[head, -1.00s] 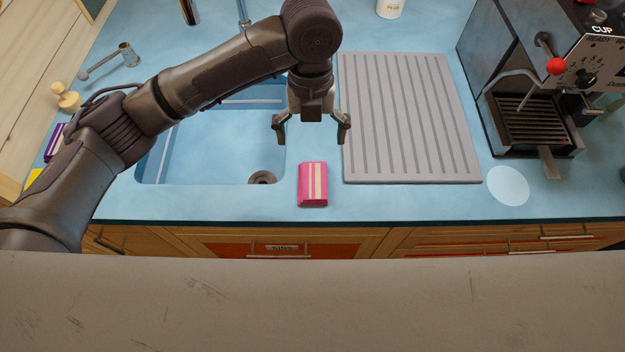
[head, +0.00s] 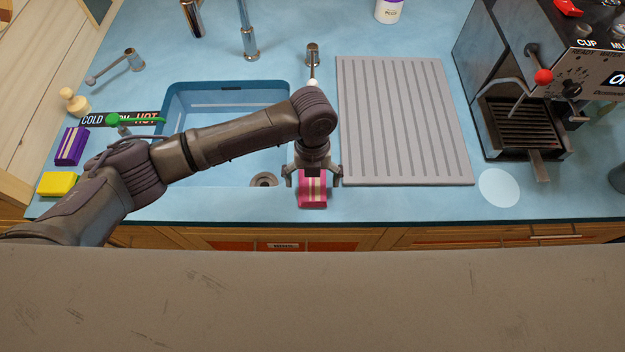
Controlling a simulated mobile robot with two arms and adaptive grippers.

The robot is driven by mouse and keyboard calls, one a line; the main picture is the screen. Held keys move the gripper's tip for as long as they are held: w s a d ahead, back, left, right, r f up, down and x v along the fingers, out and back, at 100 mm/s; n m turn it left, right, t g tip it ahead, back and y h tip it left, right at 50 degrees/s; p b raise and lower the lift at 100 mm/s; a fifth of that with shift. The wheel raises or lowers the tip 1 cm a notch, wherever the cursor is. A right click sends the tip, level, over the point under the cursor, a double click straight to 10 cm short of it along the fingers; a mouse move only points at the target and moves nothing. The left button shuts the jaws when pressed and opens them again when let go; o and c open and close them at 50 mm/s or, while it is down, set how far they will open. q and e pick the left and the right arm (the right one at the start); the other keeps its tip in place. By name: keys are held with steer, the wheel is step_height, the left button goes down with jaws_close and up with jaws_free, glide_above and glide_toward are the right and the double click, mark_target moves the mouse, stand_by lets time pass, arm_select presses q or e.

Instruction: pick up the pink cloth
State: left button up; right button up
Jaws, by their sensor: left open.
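The pink cloth (head: 313,200) is a folded block with pale stripes. In the head view it lies on the blue counter between the sink and the grey drainboard, near the front edge. My left gripper (head: 313,182) is over the cloth, pointing down, with its open fingers at the cloth's left and right sides. The gripper and wrist cover the far part of the cloth. I cannot tell whether the fingers touch it. My right gripper is not in view.
The blue sink (head: 215,95) is left of the cloth, partly behind my arm. The ribbed drainboard (head: 400,120) is to the right, with a coffee machine (head: 510,90) beyond it. A purple cloth (head: 71,146) and a yellow cloth (head: 57,184) lie at the far left.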

mark_target(313, 184)
arm_select(q)
steer(key=shift+f, duration=0.25)
steer(key=c, duration=0.8)
steer(key=shift+c, duration=0.2)
steer(key=shift+r+b, duration=0.3)
steer(key=shift+r, duration=0.25)
step_height(313, 184, up, 3)
steer(key=shift+w+f+b, duration=0.1)
steer(key=shift+f+b, duration=0.1)
steer(key=shift+b, duration=0.45)
steer(key=s+d+r+b, duration=0.3)
steer(key=d+r, duration=0.4)
steer(key=d, duration=0.4)
steer(key=shift+s+r+b, duration=0.2)
steer(key=shift+s+b, duration=0.05)
steer(key=shift+b, duration=0.1)
steer(key=shift+o, duration=0.2)
steer(key=shift+d, duration=0.1)
